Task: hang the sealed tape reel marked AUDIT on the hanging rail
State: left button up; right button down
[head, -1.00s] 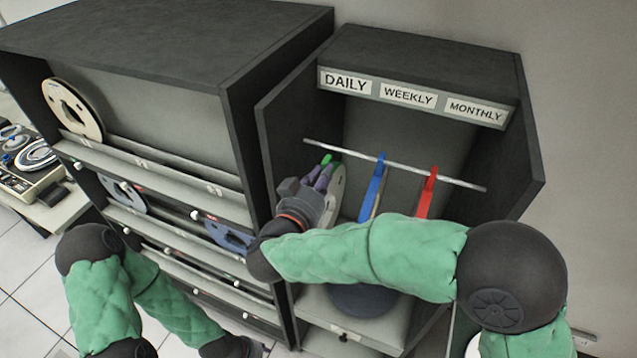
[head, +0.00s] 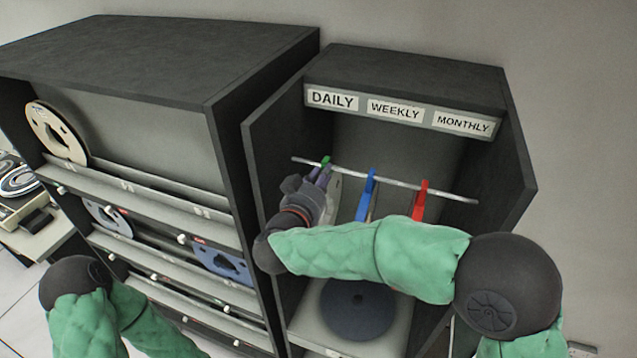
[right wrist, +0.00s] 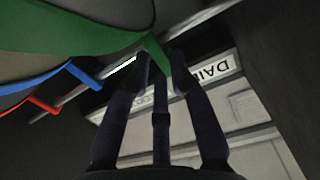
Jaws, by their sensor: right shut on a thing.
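My right gripper (head: 322,175) is shut on the green hook (head: 326,161) of a pale reel (head: 333,192), at the left part of the hanging rail (head: 398,181) under the DAILY label. In the right wrist view the fingers (right wrist: 160,68) close around the end of the green hook (right wrist: 152,45), close to the rail (right wrist: 118,76). I cannot tell whether the hook rests on the rail. No AUDIT marking is readable. My left gripper is out of view.
A blue hook (head: 368,187) and a red hook (head: 420,198) hang on the rail to the right. A dark reel (head: 358,308) lies on the cabinet floor. The rack (head: 214,160) with several reels stands to the left.

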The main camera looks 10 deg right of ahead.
jog(key=shift+x, duration=0.85)
jog(key=shift+f+b, duration=0.4)
jog(key=shift+f, duration=0.05)
jog(key=c, duration=1)
grip_release()
jog(key=shift+s, duration=0.1)
jog(key=shift+f, duration=0.25)
jog(key=v, duration=1.2)
jog(key=shift+r, duration=0.1)
